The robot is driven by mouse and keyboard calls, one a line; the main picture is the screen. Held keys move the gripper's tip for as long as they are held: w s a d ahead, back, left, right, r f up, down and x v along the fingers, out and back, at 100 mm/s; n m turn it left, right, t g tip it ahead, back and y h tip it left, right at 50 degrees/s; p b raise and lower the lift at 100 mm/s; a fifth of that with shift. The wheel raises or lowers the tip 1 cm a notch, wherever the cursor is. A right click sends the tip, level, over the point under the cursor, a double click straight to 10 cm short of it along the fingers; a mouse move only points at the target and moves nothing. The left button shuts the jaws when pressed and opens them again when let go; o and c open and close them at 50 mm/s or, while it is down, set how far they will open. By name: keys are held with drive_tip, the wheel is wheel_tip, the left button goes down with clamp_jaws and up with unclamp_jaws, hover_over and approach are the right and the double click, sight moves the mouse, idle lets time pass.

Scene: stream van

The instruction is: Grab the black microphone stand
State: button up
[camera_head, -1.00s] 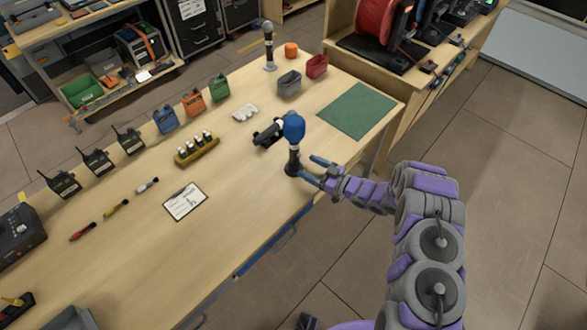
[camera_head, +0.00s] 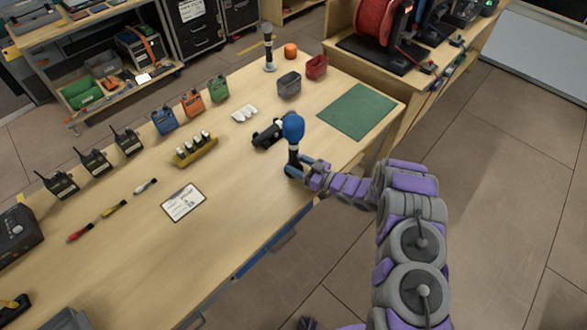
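A black microphone stand (camera_head: 293,157) stands upright near the table's right edge, with a blue foam-topped microphone (camera_head: 293,127) at its top. My gripper (camera_head: 297,169) is low at this stand, reaching in from the right. A second upright microphone on a stand (camera_head: 269,52) is at the table's far end, away from my gripper.
A black device (camera_head: 268,135) lies just behind the stand. A green mat (camera_head: 357,110) is to the right, and a yellow battery holder (camera_head: 195,150) and a white card (camera_head: 184,203) are to the left. Pouches and radios line the far side. The table's front middle is clear.

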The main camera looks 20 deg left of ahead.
drive_tip(key=c, duration=0.9)
drive_tip(key=shift+o, duration=0.2)
